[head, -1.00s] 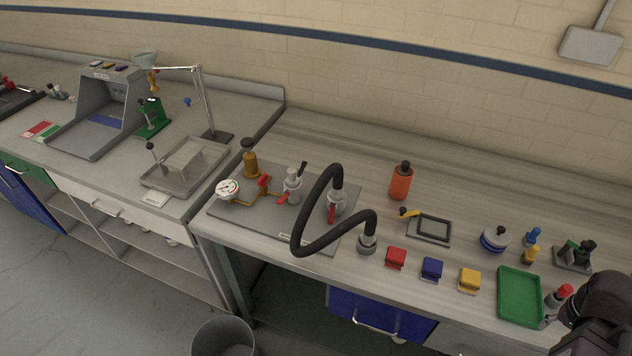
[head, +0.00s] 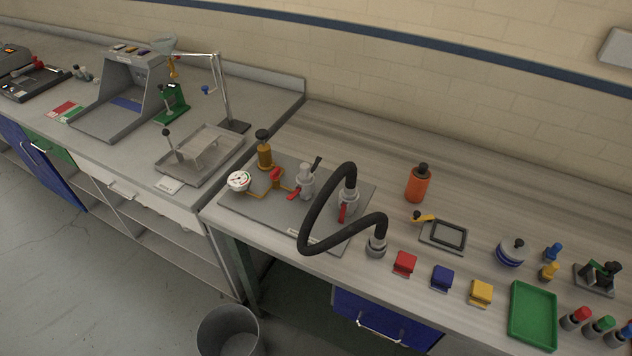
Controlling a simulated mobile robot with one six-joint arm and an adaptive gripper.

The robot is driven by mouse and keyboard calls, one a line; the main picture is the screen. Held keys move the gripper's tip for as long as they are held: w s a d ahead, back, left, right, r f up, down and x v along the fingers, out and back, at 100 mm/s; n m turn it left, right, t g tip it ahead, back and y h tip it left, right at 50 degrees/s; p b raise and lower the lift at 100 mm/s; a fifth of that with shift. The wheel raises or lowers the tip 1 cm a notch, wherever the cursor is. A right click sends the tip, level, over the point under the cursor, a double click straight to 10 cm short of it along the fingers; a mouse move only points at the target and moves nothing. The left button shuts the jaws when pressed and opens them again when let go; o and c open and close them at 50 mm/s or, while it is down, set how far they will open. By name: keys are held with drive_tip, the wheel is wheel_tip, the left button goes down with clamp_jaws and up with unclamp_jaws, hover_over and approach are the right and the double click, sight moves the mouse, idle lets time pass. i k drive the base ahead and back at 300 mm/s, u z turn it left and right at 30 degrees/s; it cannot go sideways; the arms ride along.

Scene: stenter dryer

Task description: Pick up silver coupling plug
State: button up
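A silver coupling plug (head: 377,247) is on the end of a curved black hose (head: 312,219). It rests on the wooden bench top, at the right of the grey fitting plate. The hose arches up from a silver valve with a red lever (head: 347,201) on that plate. The plug's upper part meets the hose; its underside is hidden. My gripper is not in view.
The grey plate (head: 240,209) carries a gauge (head: 238,181) and brass fittings. Red (head: 404,263), blue (head: 442,278) and yellow (head: 480,292) blocks sit right of the plug. An orange bottle (head: 417,184) and small frame (head: 444,236) stand behind.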

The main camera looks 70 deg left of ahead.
sight(305, 176)
drive_tip(key=z, duration=0.1)
drive_tip(key=k, duration=1.5)
drive_tip(key=u, duration=1.9)
drive_tip(key=i, duration=0.75)
drive_tip(key=z, duration=0.15)
